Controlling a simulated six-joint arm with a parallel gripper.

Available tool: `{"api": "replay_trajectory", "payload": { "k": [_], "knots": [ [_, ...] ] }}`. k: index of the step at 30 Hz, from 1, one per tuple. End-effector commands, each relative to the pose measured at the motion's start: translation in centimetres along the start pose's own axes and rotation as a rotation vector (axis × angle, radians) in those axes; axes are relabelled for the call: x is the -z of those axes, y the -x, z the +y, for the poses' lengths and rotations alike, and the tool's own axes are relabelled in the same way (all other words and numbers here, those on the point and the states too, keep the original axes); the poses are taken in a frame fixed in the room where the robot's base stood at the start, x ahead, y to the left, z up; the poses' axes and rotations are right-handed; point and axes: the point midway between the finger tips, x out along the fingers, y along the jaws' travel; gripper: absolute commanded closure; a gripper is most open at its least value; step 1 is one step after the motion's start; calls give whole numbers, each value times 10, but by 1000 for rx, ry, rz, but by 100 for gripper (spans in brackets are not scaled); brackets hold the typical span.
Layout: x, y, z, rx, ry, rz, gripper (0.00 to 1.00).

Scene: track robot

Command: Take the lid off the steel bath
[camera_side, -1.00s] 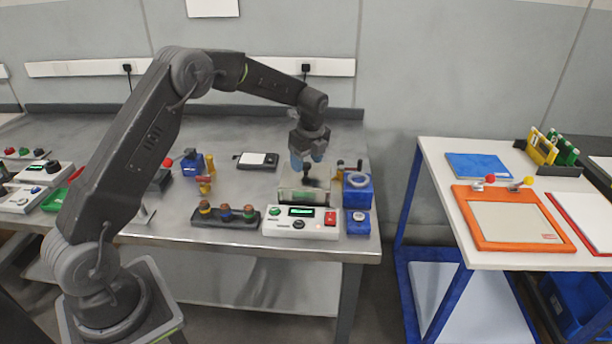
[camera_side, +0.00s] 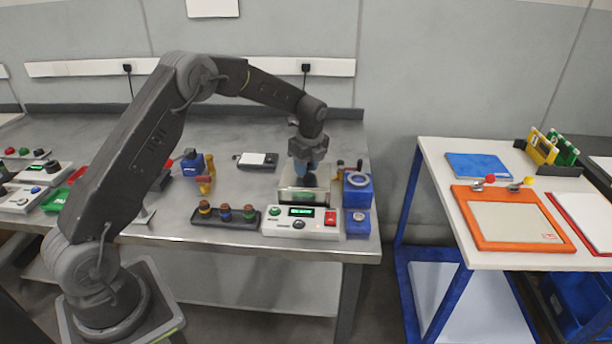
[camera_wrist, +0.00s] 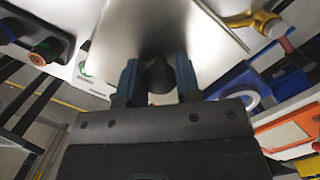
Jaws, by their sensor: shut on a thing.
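The steel bath (camera_side: 290,196) is a square metal box behind the white control panel near the bench's front right. Its flat steel lid (camera_wrist: 115,35) fills the upper middle of the wrist view. The lid's dark round knob (camera_wrist: 160,80) sits between the blue fingertips. My gripper (camera_side: 306,177) points down over the bath and is shut on the knob; it also shows in the wrist view (camera_wrist: 159,82). The lid appears to rest on the bath. My fingers hide the knob in the side view.
The white control panel (camera_side: 318,231) stands just in front of the bath. Blue blocks (camera_side: 357,190) with a ring on top stand close at its right. A dark rack of colored knobs (camera_side: 226,215) is at left. Bench space behind and left of the bath is mostly clear.

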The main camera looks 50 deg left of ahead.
Motion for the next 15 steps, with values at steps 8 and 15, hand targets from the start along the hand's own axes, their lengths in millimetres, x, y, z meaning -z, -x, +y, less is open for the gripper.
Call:
{"api": "replay_trajectory", "payload": {
  "k": [8,15],
  "knots": [
    [0,2,0,1,0,0,95],
    [-3,19,-1,3,0,0,95]
  ]
}}
